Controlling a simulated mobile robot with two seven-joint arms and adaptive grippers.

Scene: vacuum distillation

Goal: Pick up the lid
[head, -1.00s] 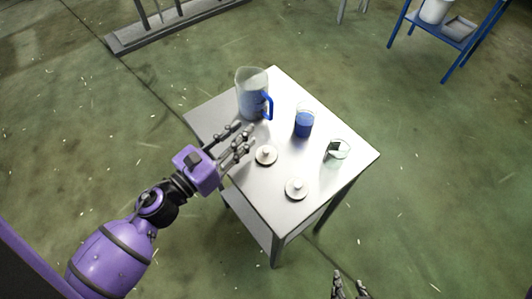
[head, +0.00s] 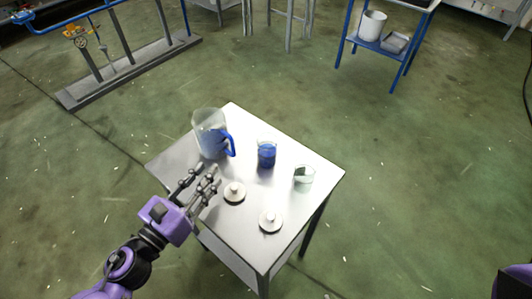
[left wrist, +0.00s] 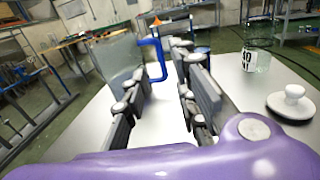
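Two pale round lids with knobs lie on the metal table; one lid (head: 234,192) is closer to my left gripper, the other lid (head: 270,221) is nearer the table's front edge. One lid (left wrist: 291,105) shows at the right edge of the left wrist view, outside the fingers. My left gripper (head: 207,184) is open and empty at the table's left side, just left of the closer lid and apart from it. Its spread fingers (left wrist: 160,100) show bare tabletop between them. My right gripper is not in view.
On the table (head: 240,238) stand a clear jug (head: 207,135) with a blue handle, a beaker of blue liquid (head: 266,155) and a clear beaker (head: 304,179). The jug (left wrist: 118,58) is beyond the left finger in the wrist view. Floor around the table is clear.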

